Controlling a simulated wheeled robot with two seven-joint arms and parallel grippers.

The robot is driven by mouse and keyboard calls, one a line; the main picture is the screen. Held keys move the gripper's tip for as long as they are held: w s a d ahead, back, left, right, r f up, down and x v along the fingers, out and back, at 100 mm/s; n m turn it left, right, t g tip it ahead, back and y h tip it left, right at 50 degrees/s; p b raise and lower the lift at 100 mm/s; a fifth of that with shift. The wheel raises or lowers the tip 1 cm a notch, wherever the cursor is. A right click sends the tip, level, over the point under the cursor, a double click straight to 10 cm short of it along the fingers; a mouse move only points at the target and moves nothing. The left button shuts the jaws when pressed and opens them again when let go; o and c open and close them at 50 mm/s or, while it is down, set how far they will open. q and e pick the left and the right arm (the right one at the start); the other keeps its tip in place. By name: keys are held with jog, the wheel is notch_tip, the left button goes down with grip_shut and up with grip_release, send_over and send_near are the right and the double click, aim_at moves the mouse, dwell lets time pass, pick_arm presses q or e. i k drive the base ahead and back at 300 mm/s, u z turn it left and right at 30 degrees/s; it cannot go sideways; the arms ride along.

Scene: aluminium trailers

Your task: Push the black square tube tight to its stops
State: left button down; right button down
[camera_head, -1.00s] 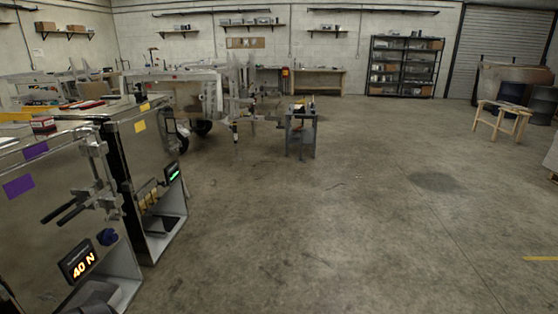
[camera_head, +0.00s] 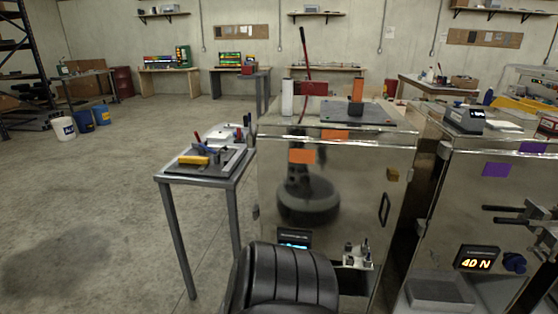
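I cannot make out the black square tube or its stops for certain in this view. A small grey table (camera_head: 205,180) stands left of the middle. It bears a dark fixture plate (camera_head: 232,160) with a yellow block (camera_head: 193,160) and blue- and red-handled parts (camera_head: 200,140), too small to tell apart. Neither of my grippers shows. A black ribbed part at the bottom middle looks like my own body.
A shiny metal cabinet (camera_head: 345,190) with orange labels stands close ahead, right of the small table. A second cabinet (camera_head: 455,190) with a "40 N" display (camera_head: 477,259) stands at the right. Buckets (camera_head: 84,121) stand far left. The floor (camera_head: 80,220) at the left is clear.

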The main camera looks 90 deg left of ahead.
aim_at(232, 152)
jog(key=u, duration=2.5)
jog(key=i, duration=1.65)
